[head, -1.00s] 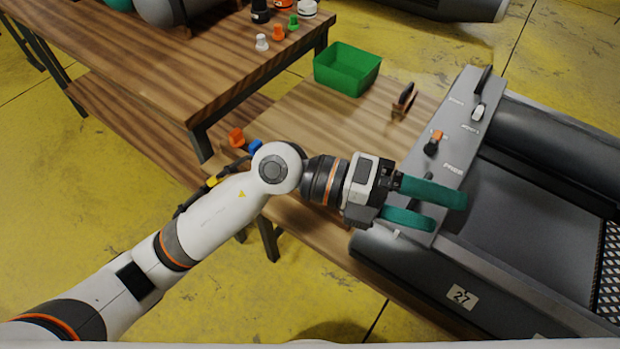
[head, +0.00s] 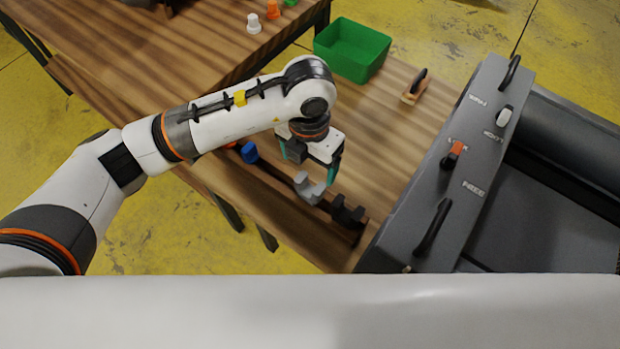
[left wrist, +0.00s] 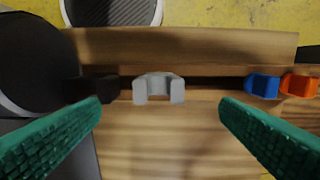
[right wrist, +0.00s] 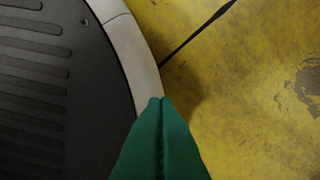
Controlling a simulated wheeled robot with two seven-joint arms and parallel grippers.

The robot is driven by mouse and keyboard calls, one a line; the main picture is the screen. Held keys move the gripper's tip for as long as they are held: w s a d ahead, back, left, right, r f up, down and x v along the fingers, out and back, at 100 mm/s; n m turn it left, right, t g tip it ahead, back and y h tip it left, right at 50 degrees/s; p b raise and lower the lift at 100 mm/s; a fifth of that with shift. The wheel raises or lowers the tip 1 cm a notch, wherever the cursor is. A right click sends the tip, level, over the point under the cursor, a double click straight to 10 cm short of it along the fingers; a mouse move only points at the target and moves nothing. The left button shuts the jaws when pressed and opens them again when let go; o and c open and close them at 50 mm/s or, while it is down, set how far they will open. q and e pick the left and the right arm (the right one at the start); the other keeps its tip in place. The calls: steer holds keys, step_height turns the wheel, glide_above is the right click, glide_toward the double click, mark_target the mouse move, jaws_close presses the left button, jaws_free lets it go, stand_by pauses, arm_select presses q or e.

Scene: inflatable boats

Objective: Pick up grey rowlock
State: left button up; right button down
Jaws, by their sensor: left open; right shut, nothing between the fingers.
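The grey rowlock (head: 308,188) sits in a wooden rack along the near edge of the workbench. In the left wrist view the rowlock (left wrist: 158,88) has two prongs and lies centred, ahead of the fingertips. My left gripper (head: 308,163) points down above the rack with its green fingers wide apart. In its wrist view the left gripper (left wrist: 160,106) is empty, one finger on each side of the rowlock's line, apart from it. My right gripper (right wrist: 161,101) is shut and empty over the yellow floor. It does not show in the head view.
A black rowlock (left wrist: 92,88) and a blue one (left wrist: 263,86) flank the grey one. An orange one (left wrist: 299,84) is beyond the blue. A green bin (head: 352,48) and a black-handled wooden tool (head: 414,88) stand on the bench. A grey boat console (head: 440,165) is at right.

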arm_select(q)
step_height(320, 180, down, 4)
steer(key=shift+s+r, duration=0.1)
steer(key=shift+f, duration=0.25)
glide_above(310, 193)
step_height(310, 193, down, 4)
steer(key=shift+f, duration=0.45)
steer(key=shift+c, duration=0.4)
steer(key=c, duration=1)
step_height(310, 193, up, 11)
steer(key=shift+r+p, duration=0.1)
steer(key=shift+p, duration=0.3)
steer(key=shift+c, duration=0.2)
arm_select(e)
steer(key=shift+s+r, duration=0.4)
steer(key=shift+s, duration=0.4)
